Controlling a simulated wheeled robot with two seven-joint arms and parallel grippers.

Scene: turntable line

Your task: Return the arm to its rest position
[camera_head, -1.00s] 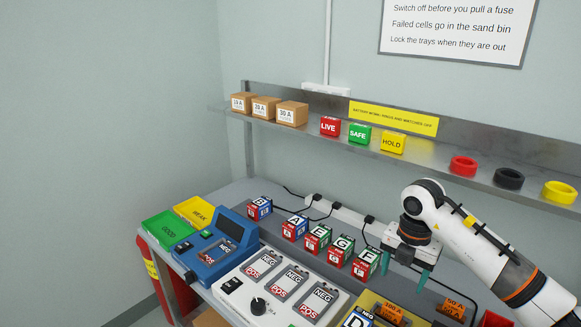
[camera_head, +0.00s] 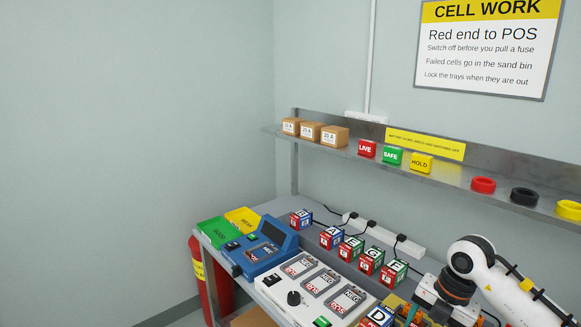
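My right arm comes in from the right, and its gripper (camera_head: 431,317) hangs over the front right of the bench, pointing down. One teal finger shows at the left side of the gripper body, which fits spread fingers; the lower part is cut off by the picture's bottom edge. I see nothing held in it. The cell marked D (camera_head: 377,317) is just left of it, and the row of lettered cells (camera_head: 371,261) stands behind and to the left. My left arm and gripper are not in view.
A white panel (camera_head: 288,298) with several slots and a blue tester (camera_head: 255,262) are on the bench. Green (camera_head: 216,232) and yellow (camera_head: 243,217) trays are at its left end. A shelf (camera_head: 455,180) with boxes, blocks and rings runs behind. A red cylinder (camera_head: 197,270) stands left.

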